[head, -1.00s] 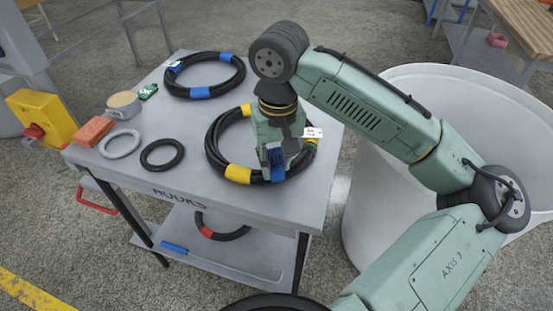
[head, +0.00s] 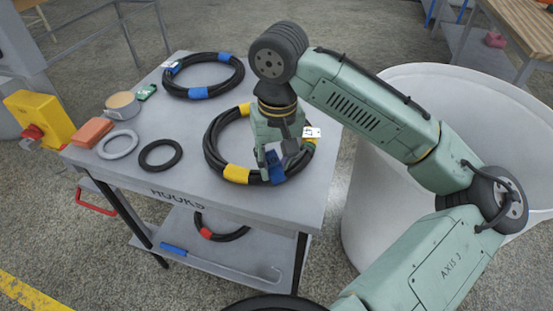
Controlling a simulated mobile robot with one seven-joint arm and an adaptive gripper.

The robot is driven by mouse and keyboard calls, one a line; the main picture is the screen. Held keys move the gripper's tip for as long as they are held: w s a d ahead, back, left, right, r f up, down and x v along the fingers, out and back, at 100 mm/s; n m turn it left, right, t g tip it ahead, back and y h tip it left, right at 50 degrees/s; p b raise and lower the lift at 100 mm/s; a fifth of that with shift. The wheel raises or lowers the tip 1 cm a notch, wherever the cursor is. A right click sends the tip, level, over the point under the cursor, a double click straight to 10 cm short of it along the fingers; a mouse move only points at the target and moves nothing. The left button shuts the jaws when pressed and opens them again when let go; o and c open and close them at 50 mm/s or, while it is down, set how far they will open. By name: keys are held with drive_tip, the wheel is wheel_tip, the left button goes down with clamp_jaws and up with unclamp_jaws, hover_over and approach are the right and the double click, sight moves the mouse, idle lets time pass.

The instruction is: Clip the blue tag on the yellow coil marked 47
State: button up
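The coil with yellow bands (head: 236,174) is a black hose lying on the right part of the cart top. A white label (head: 312,132) is on its right side; its number is too small to read. The blue tag (head: 275,171) is at the coil's near side, against the hose; I cannot tell whether it is clipped around it. My gripper (head: 279,163) is low over the coil, pointing down, with its fingers apart around the tag's upper part. The fingers hide part of the tag and hose.
A coil with blue bands (head: 203,76) lies at the back. A brick-coloured block (head: 92,132), tape roll (head: 122,104), grey ring (head: 118,144) and black ring (head: 160,155) lie at left. A red-banded hose (head: 220,231) is on the lower shelf. A white bin (head: 365,215) stands right.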

sight(271, 168)
drive_tip(key=shift+o, duration=0.8)
drive_tip(key=shift+s+a+f, duration=0.15)
drive_tip(key=shift+s+f, duration=0.1)
drive_tip(key=shift+f, duration=0.35)
drive_tip(key=shift+s+a+f, duration=0.1)
drive_tip(key=shift+s+f, duration=0.1)
drive_tip(key=shift+f, duration=0.35)
drive_tip(key=shift+w+a+f, duration=0.25)
drive_tip(key=shift+w+f, duration=0.05)
drive_tip(key=shift+w, duration=0.2)
drive_tip(key=shift+d+r, duration=0.15)
drive_tip(key=shift+r, duration=0.15)
